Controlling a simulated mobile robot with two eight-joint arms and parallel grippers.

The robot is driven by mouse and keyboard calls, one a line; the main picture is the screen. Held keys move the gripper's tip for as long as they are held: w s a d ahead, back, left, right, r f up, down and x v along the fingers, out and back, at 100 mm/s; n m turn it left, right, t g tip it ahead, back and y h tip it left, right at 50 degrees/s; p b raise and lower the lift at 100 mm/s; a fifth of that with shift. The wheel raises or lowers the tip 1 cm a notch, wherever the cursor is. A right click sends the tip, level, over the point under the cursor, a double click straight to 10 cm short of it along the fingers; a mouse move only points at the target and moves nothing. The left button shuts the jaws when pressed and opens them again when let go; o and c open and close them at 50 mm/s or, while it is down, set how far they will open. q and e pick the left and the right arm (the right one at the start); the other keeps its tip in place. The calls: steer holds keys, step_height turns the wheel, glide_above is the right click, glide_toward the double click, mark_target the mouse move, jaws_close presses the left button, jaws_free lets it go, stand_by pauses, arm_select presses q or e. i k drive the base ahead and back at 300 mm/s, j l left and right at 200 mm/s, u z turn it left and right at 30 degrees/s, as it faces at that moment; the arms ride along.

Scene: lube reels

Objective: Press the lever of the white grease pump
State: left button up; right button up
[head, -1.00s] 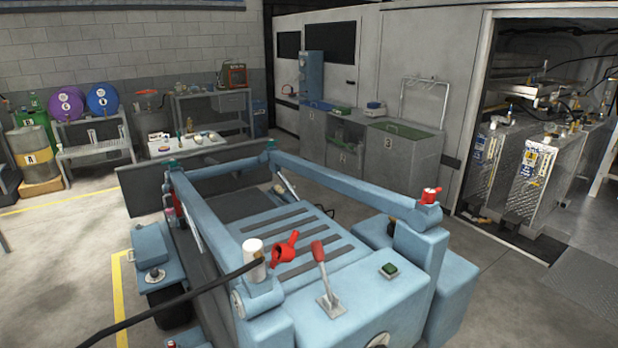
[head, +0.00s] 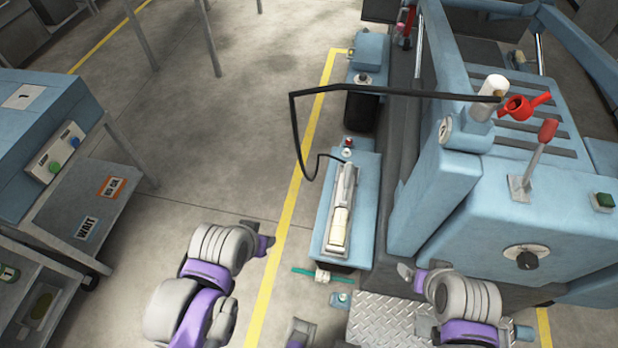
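A white and grey pump-like device (head: 340,215) lies lengthwise on a light-blue base at the side of the large blue machine. A black hose runs from near its far end up to a white cylinder (head: 492,95) on the machine; I take the device to be the white grease pump. A long grey bar on its top may be its lever. My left gripper (head: 264,244) is left of the pump, apart from it. My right gripper (head: 408,274) is right of the pump's near end, apart from it. Neither gripper's fingers show clearly enough to tell their opening.
The blue machine (head: 540,225) with a red-knobbed lever (head: 533,155) and red funnel-like part (head: 523,106) fills the right. A metal tread plate (head: 385,318) lies by the pump's near end. A blue cabinet (head: 45,135) stands left. Open floor lies between.

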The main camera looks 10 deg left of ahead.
mark_target(346, 178)
steer(key=i+j+u, duration=0.2)
steer(key=j, duration=0.15)
steer(key=i+j+u, duration=0.2)
steer(key=j, duration=0.15)
steer(key=i+j+u, duration=0.2)
steer(key=j, duration=0.15)
steer(key=k, duration=0.1)
